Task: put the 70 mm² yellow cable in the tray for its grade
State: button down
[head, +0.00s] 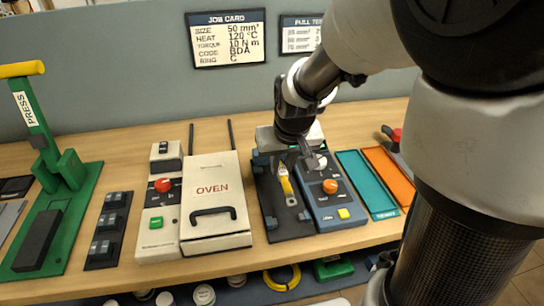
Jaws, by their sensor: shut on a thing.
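My gripper (298,167) hangs over the black fixture (276,229) right of the oven. It is shut on the yellow cable (287,187), a short piece with a pale metal end low over the fixture. My wrist hides part of the cable and fixture, and I cannot tell whether the cable still touches the fixture. A teal tray (366,186) and an orange tray (390,176) lie side by side to the right, and both look empty. Their labels are too small to read.
A blue control box (328,196) with an orange knob stands between fixture and trays. The oven (216,200) stands to the left, with a green press (45,200) farther left. A red-handled tool (393,136) lies behind the trays. My arm covers the right side.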

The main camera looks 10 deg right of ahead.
aim_at(282, 167)
jog(key=shift+r, duration=0.5)
jog(key=shift+x, duration=0.85)
jog(key=p+v, duration=0.3)
jog(key=p, duration=0.4)
jog(key=shift+w+p, duration=0.2)
jog(key=shift+p, duration=0.2)
jog(key=s+r+p, duration=0.1)
jog(key=p, duration=0.4)
jog(key=shift+s+p, duration=0.2)
jog(key=shift+p, duration=0.3)
jog(key=shift+f, duration=0.1)
jog(key=shift+f, duration=0.1)
